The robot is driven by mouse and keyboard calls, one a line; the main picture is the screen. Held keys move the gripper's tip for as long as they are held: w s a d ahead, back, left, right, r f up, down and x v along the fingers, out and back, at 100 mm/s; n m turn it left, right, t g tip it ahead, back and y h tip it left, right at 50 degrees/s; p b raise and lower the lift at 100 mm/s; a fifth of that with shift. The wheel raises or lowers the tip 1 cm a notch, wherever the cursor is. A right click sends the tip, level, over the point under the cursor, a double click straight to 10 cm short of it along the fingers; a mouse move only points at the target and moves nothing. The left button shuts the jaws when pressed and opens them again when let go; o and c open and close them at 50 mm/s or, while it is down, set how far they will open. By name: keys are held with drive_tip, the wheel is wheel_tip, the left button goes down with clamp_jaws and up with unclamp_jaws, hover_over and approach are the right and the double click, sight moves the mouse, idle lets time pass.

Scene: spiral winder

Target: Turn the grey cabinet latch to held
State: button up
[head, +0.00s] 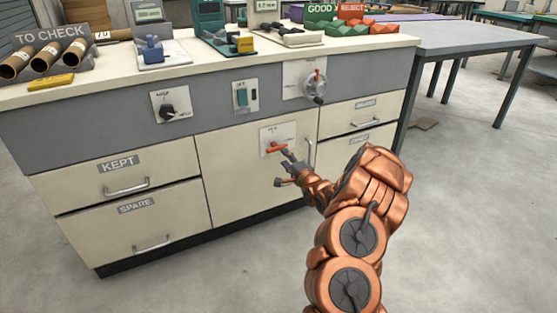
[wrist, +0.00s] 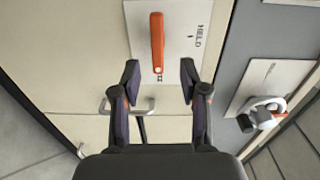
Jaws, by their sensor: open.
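The latch is an orange lever (head: 276,147) on a pale plate (head: 266,134) on the cabinet's cream door. In the head view the lever lies roughly level. In the wrist view the orange lever (wrist: 157,40) runs up and down the picture, and the word HELD with a small tick is to its right on the plate (wrist: 202,14). My gripper (head: 287,168) is in front of the door by the lever. In the wrist view my gripper (wrist: 160,80) is open and empty, its fingers spread either side of the lever's lower end, apart from it.
A door handle (head: 309,154) is right of the latch. A rotary switch (head: 168,113), a rocker switch (head: 242,96) and a crank (head: 316,88) are on the grey panel above. Drawers flank the door. Open floor lies in front.

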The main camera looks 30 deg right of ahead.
sight(278, 150)
drive_tip(key=w, duration=0.2)
drive_tip(key=w+b, duration=0.1)
drive_tip(key=w+d+f+b, duration=0.1)
drive_tip(key=w, duration=0.1)
drive_tip(key=shift+w, duration=0.3)
drive_tip(key=shift+w+r+b, duration=0.15)
drive_tip(key=shift+w+b, duration=0.25)
drive_tip(key=shift+w, duration=0.6)
drive_tip(key=shift+c, duration=0.3)
clamp_jaws()
